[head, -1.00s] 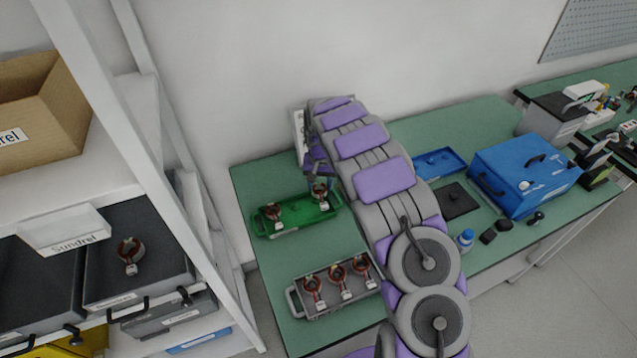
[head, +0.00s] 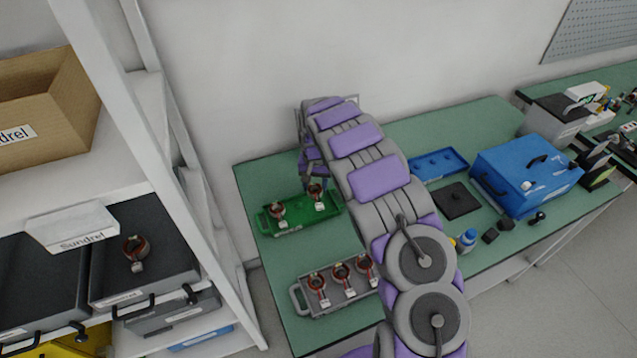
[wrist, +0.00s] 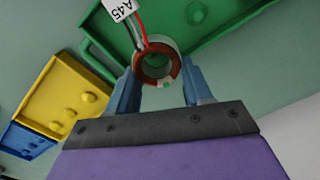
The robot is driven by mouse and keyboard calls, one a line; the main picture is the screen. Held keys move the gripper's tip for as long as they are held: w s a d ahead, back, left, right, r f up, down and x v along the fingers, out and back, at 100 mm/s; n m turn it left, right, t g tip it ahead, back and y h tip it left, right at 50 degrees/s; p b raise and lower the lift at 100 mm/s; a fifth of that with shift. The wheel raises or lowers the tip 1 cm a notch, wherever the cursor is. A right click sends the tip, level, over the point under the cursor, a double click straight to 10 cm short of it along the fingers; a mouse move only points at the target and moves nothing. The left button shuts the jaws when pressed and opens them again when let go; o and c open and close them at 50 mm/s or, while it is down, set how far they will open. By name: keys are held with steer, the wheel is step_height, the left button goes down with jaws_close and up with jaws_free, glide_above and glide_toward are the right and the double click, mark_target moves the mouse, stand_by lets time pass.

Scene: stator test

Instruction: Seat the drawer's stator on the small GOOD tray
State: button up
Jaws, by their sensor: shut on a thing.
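My gripper (wrist: 160,84) is shut on a copper-red ring stator (wrist: 175,63) with wires and a white tag reading "A45". In the head view my gripper and this stator (head: 316,191) are at the right part of the small green tray (head: 291,228), partly hidden by my arm. The green tray (wrist: 222,22) lies beyond the stator in the wrist view, and a bare peg shows on it. I cannot tell whether the stator touches the tray. Another stator (head: 277,210) stands on the tray's left part. The open shelf drawer (head: 165,270) holds a stator (head: 135,251).
A grey tray (head: 325,310) with three stators stands nearer on the green bench. A yellow tray (wrist: 50,88) and a blue tray (wrist: 22,140) lie beside the green one. A blue case (head: 525,175) stands at right. The shelf upright (head: 190,190) is at left.

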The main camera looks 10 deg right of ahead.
steer(key=shift+a, duration=0.25)
steer(key=shift+d+f, duration=0.3)
steer(key=shift+d, duration=0.55)
steer(key=shift+f, duration=0.15)
steer(key=shift+f, duration=0.15)
steer(key=shift+d+f, duration=0.25)
steer(key=shift+d, duration=0.05)
steer(key=o, duration=1)
steer(key=shift+d, duration=0.15)
steer(key=shift+a, duration=0.2)
